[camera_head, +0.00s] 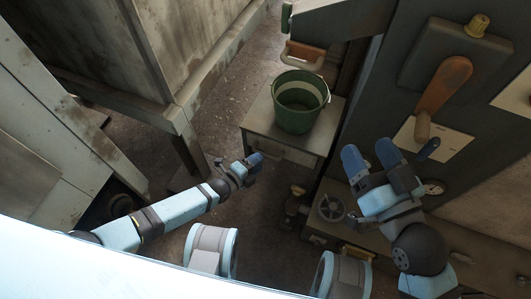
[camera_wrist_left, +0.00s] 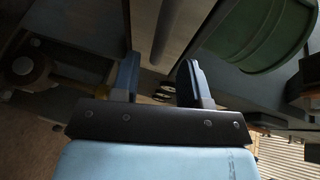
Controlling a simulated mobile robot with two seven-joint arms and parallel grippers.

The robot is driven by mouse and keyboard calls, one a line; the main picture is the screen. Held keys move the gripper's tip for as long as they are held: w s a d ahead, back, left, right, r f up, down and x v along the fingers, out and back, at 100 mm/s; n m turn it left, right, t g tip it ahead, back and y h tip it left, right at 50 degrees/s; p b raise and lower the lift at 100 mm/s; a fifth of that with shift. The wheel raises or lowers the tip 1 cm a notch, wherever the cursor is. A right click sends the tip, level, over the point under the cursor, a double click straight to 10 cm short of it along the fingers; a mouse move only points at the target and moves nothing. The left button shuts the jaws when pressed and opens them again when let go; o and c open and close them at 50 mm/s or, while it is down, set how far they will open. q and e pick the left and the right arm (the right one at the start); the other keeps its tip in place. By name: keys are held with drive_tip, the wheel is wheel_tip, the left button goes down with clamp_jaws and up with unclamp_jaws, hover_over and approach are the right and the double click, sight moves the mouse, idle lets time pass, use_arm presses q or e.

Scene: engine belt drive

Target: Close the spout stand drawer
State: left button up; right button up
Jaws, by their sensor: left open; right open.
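The spout stand (camera_head: 258,118) is a small grey metal table below the spout, with a green bucket (camera_head: 300,103) on top. Its drawer front (camera_head: 284,151) shows below the top, facing me; how far it stands out is hard to tell. My left gripper (camera_head: 254,163) is open and empty, just left of the drawer front. In the left wrist view its two fingers (camera_wrist_left: 160,82) are apart, with a pale edge ahead of them and the bucket (camera_wrist_left: 262,35) at upper right. My right gripper (camera_head: 370,155) is open and empty, right of the stand, before the wall panel.
A dark panel with an orange-handled lever (camera_head: 443,88) stands at the right. A low bench with a handwheel (camera_head: 331,207) lies below it. A large worn grey cabinet (camera_head: 165,60) stands at the left. Floor (camera_head: 232,100) shows between the cabinet and the stand.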

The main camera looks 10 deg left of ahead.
use_arm(q)
drive_tip(key=p+v, duration=0.2)
drive_tip(key=v, duration=0.6)
use_arm(e)
drive_tip(key=shift+t, duration=0.8)
drive_tip(key=r, duration=0.4)
drive_tip(key=shift+s+d, duration=0.2)
use_arm(q)
drive_tip(key=shift+s, duration=0.15)
